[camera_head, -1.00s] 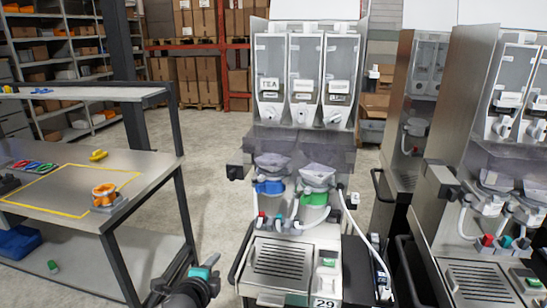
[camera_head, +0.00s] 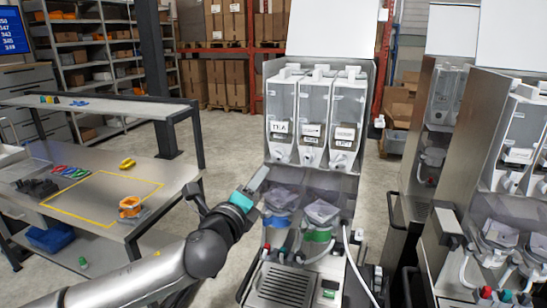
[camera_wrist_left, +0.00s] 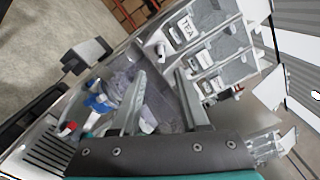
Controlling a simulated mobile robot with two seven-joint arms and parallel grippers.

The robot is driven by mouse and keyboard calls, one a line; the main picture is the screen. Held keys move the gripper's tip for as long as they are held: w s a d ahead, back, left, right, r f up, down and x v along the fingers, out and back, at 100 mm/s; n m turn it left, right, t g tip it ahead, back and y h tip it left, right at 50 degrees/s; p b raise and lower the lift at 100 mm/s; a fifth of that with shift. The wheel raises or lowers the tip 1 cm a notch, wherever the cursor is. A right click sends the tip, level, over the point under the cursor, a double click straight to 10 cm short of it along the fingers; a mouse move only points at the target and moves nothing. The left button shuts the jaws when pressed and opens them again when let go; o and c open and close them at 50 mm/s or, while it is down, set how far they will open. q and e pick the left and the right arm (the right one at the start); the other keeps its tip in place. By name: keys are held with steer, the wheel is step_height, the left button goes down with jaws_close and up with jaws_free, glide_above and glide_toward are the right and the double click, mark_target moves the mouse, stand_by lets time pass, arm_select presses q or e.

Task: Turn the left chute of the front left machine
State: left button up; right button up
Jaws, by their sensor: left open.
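The front left machine (camera_head: 350,100) stands at the centre of the head view, with three clear canisters side by side. The left canister (camera_head: 281,110) carries a TEA label. The left chute (camera_head: 281,152) is a small white spout below it; in the wrist view the chute (camera_wrist_left: 160,50) shows beyond my fingers. My left gripper (camera_head: 260,180) is at the machine's left front side, lower than the chute and apart from it. In the wrist view, the left gripper (camera_wrist_left: 159,76) is open, with nothing between its fingers.
Below the canisters are mixing bowls with a blue ring (camera_head: 277,221) and a green ring (camera_head: 316,235), hoses and a drip grille (camera_head: 286,286). A steel bench (camera_head: 95,205) stands left. More machines stand close on the right (camera_head: 450,200). Floor shows between bench and machine.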

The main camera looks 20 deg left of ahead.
mark_target(276, 157)
arm_select(q)
steer(key=w, duration=0.7)
steer(key=w+p, duration=0.1)
steer(key=w, duration=0.3)
steer(key=shift+w+d, duration=0.25)
steer(key=shift+w, duration=0.1)
jaws_close()
stand_by(0.4)
